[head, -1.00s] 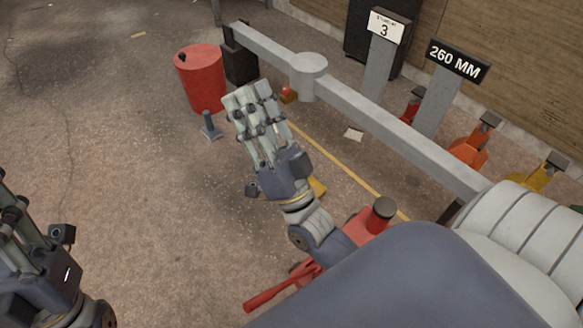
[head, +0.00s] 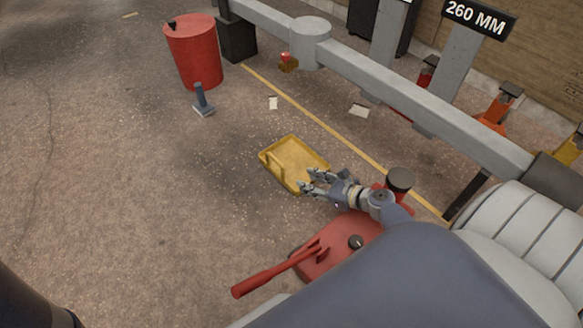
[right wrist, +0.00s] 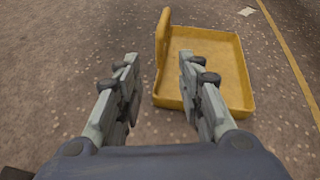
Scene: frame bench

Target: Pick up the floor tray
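The floor tray (head: 300,157) is a shallow yellow tray lying on the ground near the middle of the head view. It has a raised handle (head: 276,166) on its left side. In the right wrist view the tray (right wrist: 222,62) is ahead and to the right, with its handle (right wrist: 162,38) standing up at its left edge. My right gripper (head: 308,181) is at the tray's near right corner. My left gripper is out of view.
A red jack (head: 335,250) with a long handle is close below my right arm. A grey beam (head: 375,85) runs diagonally behind the tray. A red bin (head: 194,52) and a blue-grey stand (head: 202,100) are farther back. The floor left of the tray is clear.

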